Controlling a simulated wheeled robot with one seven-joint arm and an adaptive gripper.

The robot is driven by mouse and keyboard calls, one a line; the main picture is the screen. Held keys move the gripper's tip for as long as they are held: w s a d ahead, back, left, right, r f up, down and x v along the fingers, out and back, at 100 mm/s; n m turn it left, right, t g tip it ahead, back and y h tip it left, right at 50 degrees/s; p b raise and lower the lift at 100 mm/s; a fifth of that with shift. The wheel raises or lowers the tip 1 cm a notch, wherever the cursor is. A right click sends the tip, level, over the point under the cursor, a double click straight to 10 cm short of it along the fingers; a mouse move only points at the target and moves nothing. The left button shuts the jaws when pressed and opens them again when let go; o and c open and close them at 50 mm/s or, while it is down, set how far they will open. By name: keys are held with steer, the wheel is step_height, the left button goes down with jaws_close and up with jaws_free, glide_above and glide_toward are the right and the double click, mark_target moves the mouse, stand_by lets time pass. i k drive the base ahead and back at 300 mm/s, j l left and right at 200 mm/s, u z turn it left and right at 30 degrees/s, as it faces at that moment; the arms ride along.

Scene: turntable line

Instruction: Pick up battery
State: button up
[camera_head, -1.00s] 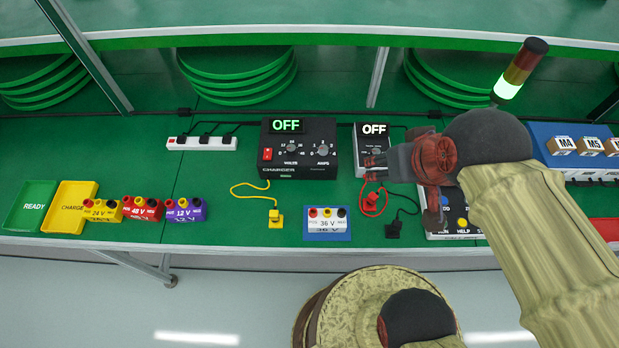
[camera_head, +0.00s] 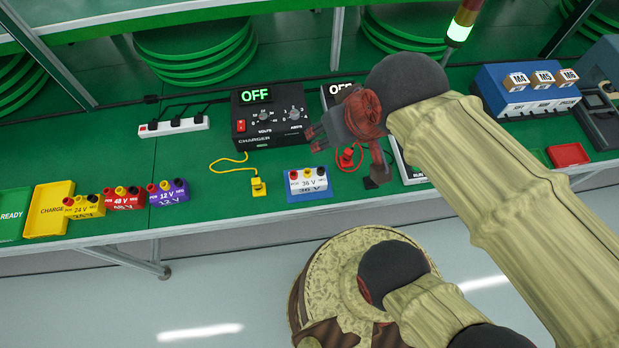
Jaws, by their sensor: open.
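Several batteries stand on the green table. The white 36 V battery (camera_head: 307,181) sits on a blue pad (camera_head: 310,195) at the middle front. A yellow 24 V battery (camera_head: 84,207), a red 48 V battery (camera_head: 124,199) and a purple 12 V battery (camera_head: 168,192) stand in a row at the left. My gripper (camera_head: 318,140) is open and empty, above and just right of the 36 V battery, in front of the chargers. Its height over the table is hard to tell.
A black charger (camera_head: 270,122) reading OFF stands behind, with a yellow lead and plug (camera_head: 258,187). A red plug (camera_head: 346,158) lies near my gripper. A yellow CHARGE tray (camera_head: 48,212) and green READY tray (camera_head: 12,213) lie far left. A power strip (camera_head: 173,127) lies behind.

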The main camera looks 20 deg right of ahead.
mark_target(307, 181)
steer(key=j+z, duration=0.15)
steer(key=z, duration=0.3)
steer(key=j+z, duration=0.15)
steer(key=z, duration=0.25)
steer(key=j+z, duration=0.15)
steer(key=z, duration=0.3)
steer(key=k+z, duration=0.1)
steer(key=z, duration=0.3)
steer(key=k+j+z, duration=0.25)
steer(key=k+j, duration=0.25)
steer(key=k+j+z, duration=0.3)
steer(key=k+j, duration=0.2)
